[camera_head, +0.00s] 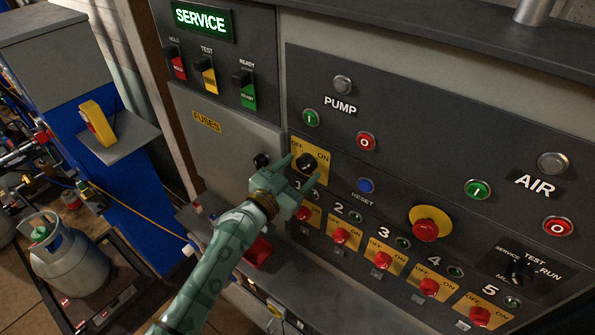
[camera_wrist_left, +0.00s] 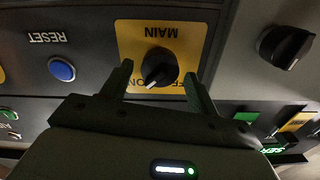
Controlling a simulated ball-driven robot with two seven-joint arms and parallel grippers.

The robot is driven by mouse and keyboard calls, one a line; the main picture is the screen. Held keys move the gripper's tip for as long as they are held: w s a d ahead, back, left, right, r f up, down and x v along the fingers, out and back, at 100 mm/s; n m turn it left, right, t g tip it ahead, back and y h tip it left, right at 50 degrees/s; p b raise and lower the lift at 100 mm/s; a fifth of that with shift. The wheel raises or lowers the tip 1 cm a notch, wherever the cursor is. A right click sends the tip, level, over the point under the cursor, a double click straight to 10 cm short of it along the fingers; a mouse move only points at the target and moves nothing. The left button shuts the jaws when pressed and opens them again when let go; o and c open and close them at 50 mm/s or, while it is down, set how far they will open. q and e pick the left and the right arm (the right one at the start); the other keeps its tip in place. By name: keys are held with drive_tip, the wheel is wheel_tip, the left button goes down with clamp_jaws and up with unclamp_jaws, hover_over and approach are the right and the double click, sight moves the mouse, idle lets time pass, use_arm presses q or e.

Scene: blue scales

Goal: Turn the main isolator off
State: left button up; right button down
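The main isolator is a black rotary knob (camera_head: 306,162) on a yellow plate marked OFF and ON. In the upside-down left wrist view the knob (camera_wrist_left: 159,66) sits on the plate marked MAIN (camera_wrist_left: 190,35). Its white mark points down and left there, towards the ON side. My left gripper (camera_head: 300,171) is open in front of the knob. In the left wrist view its fingers (camera_wrist_left: 158,82) stand apart on either side of the knob, with gaps between; whether they reach past its face I cannot tell. My right gripper is not in view.
A blue RESET button (camera_head: 366,186) is right of the isolator. A row of red switches, including one (camera_head: 340,236), lies below. A red stop button on yellow (camera_head: 427,228) sticks out. Another black knob (camera_head: 261,160) is on the FUSES door (camera_head: 215,150) to the left.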

use_arm(q)
drive_tip(key=c, duration=0.7)
drive_tip(key=n, duration=0.3)
drive_tip(key=shift+n, duration=0.4)
drive_tip(key=n, duration=1)
drive_tip(key=shift+p, duration=0.4)
drive_tip(key=shift+f+n, duration=0.1)
drive_tip(key=shift+n, duration=2.1)
drive_tip(key=o, duration=1)
drive_tip(key=shift+a, duration=0.1)
